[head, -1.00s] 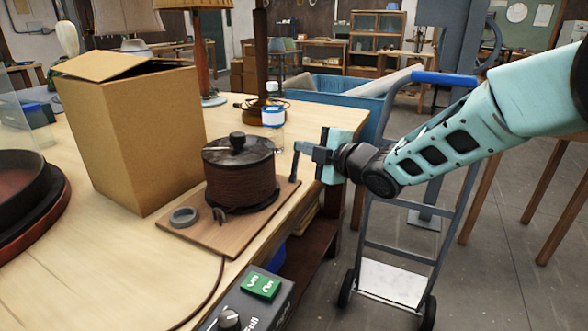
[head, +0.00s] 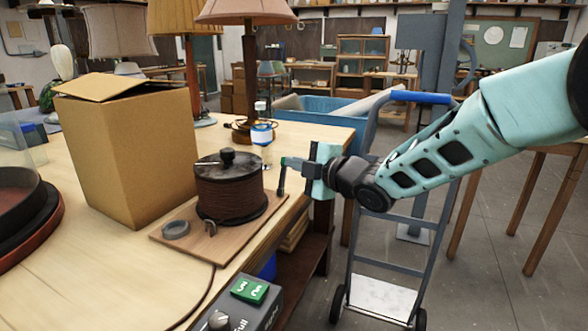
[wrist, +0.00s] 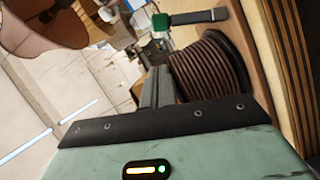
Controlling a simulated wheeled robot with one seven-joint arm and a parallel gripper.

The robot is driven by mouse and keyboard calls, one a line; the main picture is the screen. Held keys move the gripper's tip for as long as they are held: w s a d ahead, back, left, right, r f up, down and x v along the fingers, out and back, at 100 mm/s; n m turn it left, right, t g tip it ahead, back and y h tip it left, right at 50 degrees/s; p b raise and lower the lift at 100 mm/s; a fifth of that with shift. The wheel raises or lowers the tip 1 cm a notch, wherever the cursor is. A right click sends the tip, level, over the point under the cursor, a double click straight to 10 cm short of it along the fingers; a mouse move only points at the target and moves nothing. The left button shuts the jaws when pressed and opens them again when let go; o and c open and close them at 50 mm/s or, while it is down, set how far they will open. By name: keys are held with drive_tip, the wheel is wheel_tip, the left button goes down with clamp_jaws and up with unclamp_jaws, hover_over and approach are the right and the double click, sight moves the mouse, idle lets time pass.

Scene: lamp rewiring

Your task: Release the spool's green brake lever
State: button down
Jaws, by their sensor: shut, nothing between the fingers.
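The spool (head: 230,188) of brown cord, with a dark top flange and knob, stands on a wooden board (head: 170,240) near the bench edge. The brake lever (head: 281,181) is a dark upright post at the board's right edge. In the wrist view the lever (wrist: 200,17) is a dark bar ending in a green block (wrist: 160,22), beside the wound cord (wrist: 208,65). My gripper (head: 300,165) is shut and empty, reaching in from the right at the height of the lever's top. In the wrist view its fingers (wrist: 155,88) point toward the green block. I cannot tell whether they touch.
A cardboard box (head: 135,150) stands left of the spool, and a bottle (head: 262,140) behind it. A grey ring (head: 176,229) lies on the board. A control box (head: 245,302) is at the front. A hand truck (head: 385,290) stands below my arm.

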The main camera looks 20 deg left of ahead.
drive_tip(key=v, duration=0.8)
drive_tip(key=shift+d+b, duration=0.35)
drive_tip(key=shift+d, duration=0.1)
